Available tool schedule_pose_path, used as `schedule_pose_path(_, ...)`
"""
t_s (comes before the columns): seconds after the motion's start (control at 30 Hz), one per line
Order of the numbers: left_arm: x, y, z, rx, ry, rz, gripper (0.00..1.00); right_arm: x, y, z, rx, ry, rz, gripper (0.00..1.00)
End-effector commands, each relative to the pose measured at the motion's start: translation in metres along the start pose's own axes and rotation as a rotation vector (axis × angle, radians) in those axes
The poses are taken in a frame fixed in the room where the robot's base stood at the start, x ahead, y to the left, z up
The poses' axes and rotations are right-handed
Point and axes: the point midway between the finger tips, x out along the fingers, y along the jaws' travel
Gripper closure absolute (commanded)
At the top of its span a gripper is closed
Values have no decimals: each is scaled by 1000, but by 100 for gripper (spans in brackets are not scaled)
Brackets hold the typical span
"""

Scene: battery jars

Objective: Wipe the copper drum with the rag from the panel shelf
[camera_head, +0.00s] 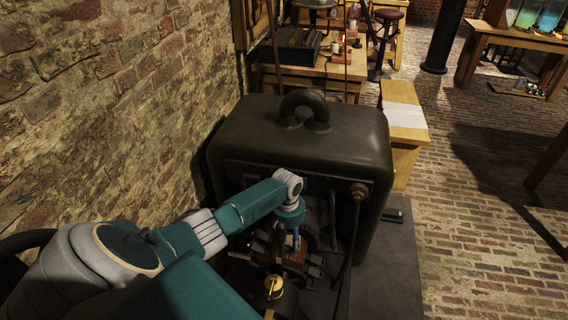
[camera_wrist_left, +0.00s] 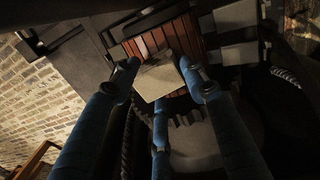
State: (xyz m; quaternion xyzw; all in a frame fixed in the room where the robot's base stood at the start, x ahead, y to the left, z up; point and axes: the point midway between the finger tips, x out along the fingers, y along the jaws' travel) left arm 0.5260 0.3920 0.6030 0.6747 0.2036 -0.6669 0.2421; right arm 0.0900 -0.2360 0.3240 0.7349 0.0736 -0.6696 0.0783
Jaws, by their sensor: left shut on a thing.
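The copper drum (camera_wrist_left: 148,44) shows in the left wrist view as a cylinder with reddish-brown strips, in the upper middle. In the head view, a reddish part of the machine (camera_head: 296,256) shows below my left gripper (camera_head: 293,240). In the left wrist view my left gripper (camera_wrist_left: 158,72) is shut on a small cream rag (camera_wrist_left: 155,82). The rag lies in front of the drum and overlaps it in the picture. I cannot tell whether it touches. My right gripper is not in view.
A large dark machine housing (camera_head: 300,135) with a ring on top stands behind the drum. A toothed wheel (camera_wrist_left: 190,120) is close below the fingers. A brick wall (camera_head: 110,110) bounds the left. A wooden bench (camera_head: 400,120) stands behind. Brick floor (camera_head: 470,230) is open at right.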

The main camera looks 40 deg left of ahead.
Motion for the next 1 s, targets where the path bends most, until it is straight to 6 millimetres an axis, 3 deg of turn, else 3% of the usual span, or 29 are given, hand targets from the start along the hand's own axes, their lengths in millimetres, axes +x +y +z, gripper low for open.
schedule_pose_path(0.27,-1,-1,1,-2,-2,1,77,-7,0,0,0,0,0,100)
schedule_pose_path(0.7,-2,-37,-4,-2,-1,-1,77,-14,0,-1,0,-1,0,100)
schedule_pose_path(1.0,-1,-40,-5,-1,0,1,77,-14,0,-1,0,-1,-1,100)
